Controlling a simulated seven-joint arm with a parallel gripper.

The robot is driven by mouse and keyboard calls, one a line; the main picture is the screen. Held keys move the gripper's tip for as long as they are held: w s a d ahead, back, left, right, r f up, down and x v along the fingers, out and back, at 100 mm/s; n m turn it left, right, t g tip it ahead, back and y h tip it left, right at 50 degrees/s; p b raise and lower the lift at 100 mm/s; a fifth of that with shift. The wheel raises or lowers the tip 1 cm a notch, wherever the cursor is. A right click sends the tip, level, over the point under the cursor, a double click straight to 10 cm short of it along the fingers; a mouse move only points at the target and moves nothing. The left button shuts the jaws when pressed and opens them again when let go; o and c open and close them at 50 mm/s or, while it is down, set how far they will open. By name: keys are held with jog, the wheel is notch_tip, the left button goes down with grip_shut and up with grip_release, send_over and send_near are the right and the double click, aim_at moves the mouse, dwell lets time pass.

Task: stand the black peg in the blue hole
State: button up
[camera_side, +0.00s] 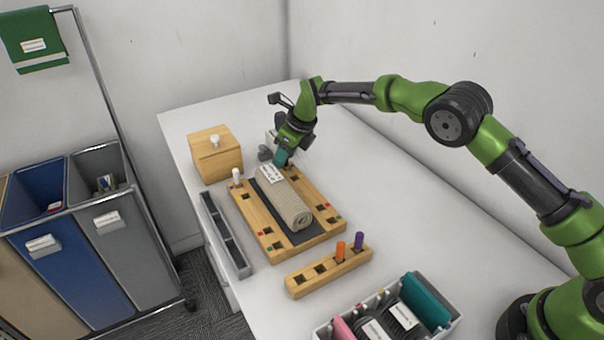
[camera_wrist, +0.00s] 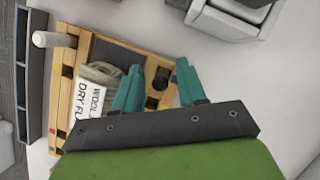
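The black peg (camera_wrist: 161,79) shows in the wrist view as a short dark cylinder at the wooden board's edge, between my teal fingers. In the side view my gripper hides it. My gripper (camera_side: 282,158) is over the far end of the board (camera_side: 262,236). In the wrist view my gripper (camera_wrist: 159,65) is open, with a visible gap on each side of the peg. The board has square holes with small coloured marks along its sides. I cannot make out clearly which hole is marked blue.
A rolled towel (camera_side: 286,200) lies on a dark mat in the board's middle. A white peg (camera_side: 236,177) stands at its left corner. A wooden box (camera_side: 216,155), a grey tray (camera_side: 226,238) and a rack (camera_side: 307,278) with orange and purple pegs stand around it.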

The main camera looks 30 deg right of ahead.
jog(key=s+d+r+n, duration=0.25)
jog(key=s+r, duration=0.25)
jog(key=r, duration=0.4)
jog(key=s+d+r+n, duration=0.2)
jog(key=s+d+r, duration=0.2)
jog(key=r, duration=0.5)
jog(key=s+d+r+n+t, duration=0.1)
jog(key=s+d+r+n, duration=0.1)
jog(key=s+r+n, duration=0.3)
jog(key=s+d+r+n+t, duration=0.1)
jog(key=s+d+n, duration=0.15)
jog(key=s, duration=0.35)
jog(key=s+d+f+n, duration=0.1)
jog(key=s+f+n, duration=0.1)
jog(key=s+n, duration=0.5)
jog(key=s+d+f+n+t, duration=0.1)
jog(key=s+f+n, duration=0.1)
jog(key=s+n, duration=0.5)
jog(key=s, duration=0.6)
jog(key=shift+d+f, duration=0.1)
